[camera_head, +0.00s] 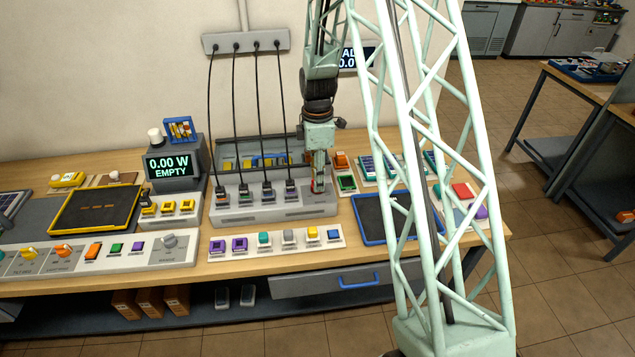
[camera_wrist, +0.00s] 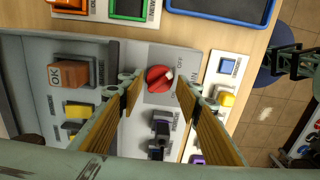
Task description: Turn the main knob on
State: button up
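The main knob is most likely the red round knob (camera_wrist: 159,79) with a white pointer mark, on a grey panel in the wrist view. Its pointer faces up and to the right in that view. My gripper (camera_wrist: 159,90) is open, with one finger on each side of the knob and nothing held. I cannot tell if the fingertips touch it. In the head view my gripper (camera_head: 318,186) points down over the right end of the grey multi-slot unit (camera_head: 235,213). There the knob is mostly hidden by the gripper.
An orange OK button (camera_wrist: 69,75) and a yellow button (camera_wrist: 79,110) sit beside the knob. A black plug (camera_wrist: 160,133) stands close by. Several cables hang from the wall strip (camera_head: 246,43) to the unit. A display (camera_head: 169,167) reads 0.00 W EMPTY. A blue-rimmed tray (camera_head: 357,235) lies right.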

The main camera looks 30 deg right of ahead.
jog(key=shift+f, duration=0.95)
jog(key=c, duration=0.6)
jog(key=shift+o, duration=0.2)
